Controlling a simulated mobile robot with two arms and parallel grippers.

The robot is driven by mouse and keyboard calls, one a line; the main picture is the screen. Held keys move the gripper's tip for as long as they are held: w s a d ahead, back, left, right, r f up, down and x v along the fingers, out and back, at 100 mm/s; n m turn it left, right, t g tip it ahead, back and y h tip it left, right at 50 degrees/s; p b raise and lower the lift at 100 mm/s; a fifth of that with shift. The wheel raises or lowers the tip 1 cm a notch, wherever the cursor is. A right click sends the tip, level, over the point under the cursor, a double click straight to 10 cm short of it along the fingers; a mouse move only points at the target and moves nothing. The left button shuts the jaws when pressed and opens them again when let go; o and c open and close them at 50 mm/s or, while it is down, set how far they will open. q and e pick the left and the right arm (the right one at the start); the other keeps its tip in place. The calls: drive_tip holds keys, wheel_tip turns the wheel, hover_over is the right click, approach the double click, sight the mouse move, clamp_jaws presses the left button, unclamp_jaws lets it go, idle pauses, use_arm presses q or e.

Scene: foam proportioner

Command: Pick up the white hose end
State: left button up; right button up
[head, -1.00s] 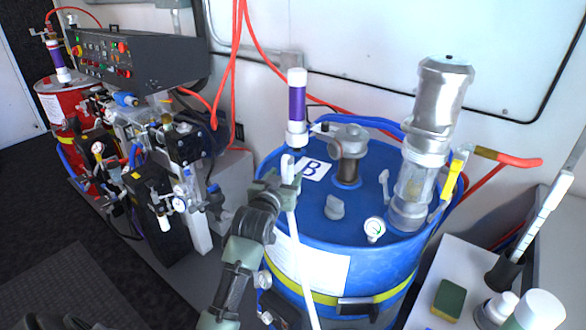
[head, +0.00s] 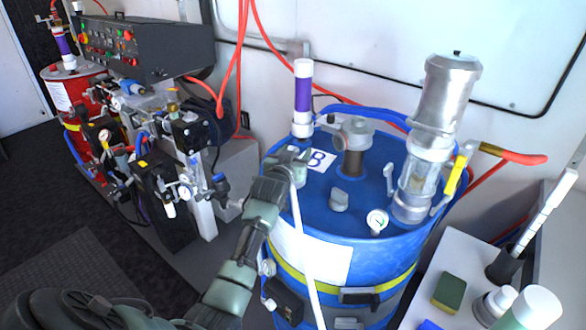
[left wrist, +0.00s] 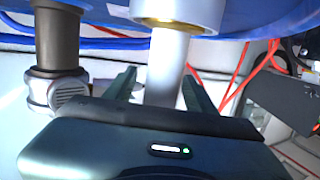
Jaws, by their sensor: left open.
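A thin white hose (head: 303,240) runs down the front of the blue drum (head: 345,222) in the head view. Its upper end is hidden at my left gripper (head: 293,157), which is above the drum's near left rim, close to the "B" label. In the left wrist view my left gripper (left wrist: 158,76) is open, its two fingers on either side of a pale tube (left wrist: 166,62) below a wide white collar (left wrist: 180,14). I cannot tell if this tube is the hose end or whether the fingers touch it. My right gripper is not in view.
A purple-and-white cylinder (head: 303,95) stands just behind my left gripper. A grey elbow pipe (head: 352,150) and a metal pump (head: 438,120) rise from the drum to the right. A bench with a sponge (head: 448,293) is at lower right.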

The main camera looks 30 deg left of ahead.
use_arm(q)
clamp_jaws()
drive_tip(key=shift+r, duration=0.15)
